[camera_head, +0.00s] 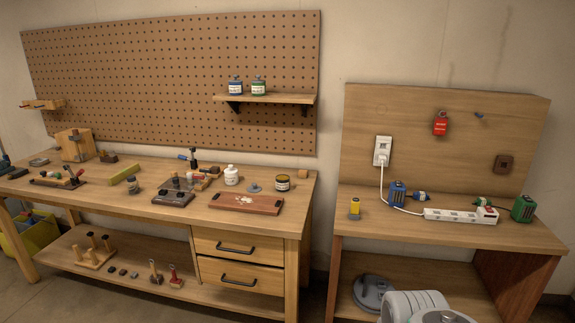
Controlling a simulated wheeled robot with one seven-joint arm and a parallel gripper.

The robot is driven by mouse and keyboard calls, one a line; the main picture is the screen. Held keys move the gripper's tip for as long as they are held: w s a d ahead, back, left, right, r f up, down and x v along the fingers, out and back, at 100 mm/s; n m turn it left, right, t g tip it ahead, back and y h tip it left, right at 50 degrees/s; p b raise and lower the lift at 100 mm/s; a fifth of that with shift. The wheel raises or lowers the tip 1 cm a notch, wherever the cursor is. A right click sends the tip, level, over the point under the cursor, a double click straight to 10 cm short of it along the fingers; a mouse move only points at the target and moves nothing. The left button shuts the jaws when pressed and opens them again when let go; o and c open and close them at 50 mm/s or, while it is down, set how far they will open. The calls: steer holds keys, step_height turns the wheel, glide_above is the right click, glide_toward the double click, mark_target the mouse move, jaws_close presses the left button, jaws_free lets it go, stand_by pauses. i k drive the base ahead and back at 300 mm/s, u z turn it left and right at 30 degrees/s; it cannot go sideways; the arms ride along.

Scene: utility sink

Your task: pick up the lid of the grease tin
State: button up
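A small dark tin with a tan label (282,184), which looks like the grease tin, stands upright near the right end of the workbench. Its top looks dark; I cannot tell whether a lid sits on it. A small blue-grey disc with a raised middle (254,188) lies on the bench just left of the tin, apart from it; it may be the lid. My gripper is not in view; only a white and grey part of my arm shows at the bottom right, well away from the tin.
A reddish-brown tray (246,203) lies in front of the disc and tin. A white bottle (231,175) stands to the left, and a small wooden block (303,174) to the right. A shelf (265,98) with two bottles hangs above. A second bench (400,229) holds a power strip (460,215).

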mark_target(253, 189)
steer(key=i, duration=1.85)
steer(key=u, duration=2.3)
steer(key=i, duration=1.65)
steer(key=z, duration=0.05)
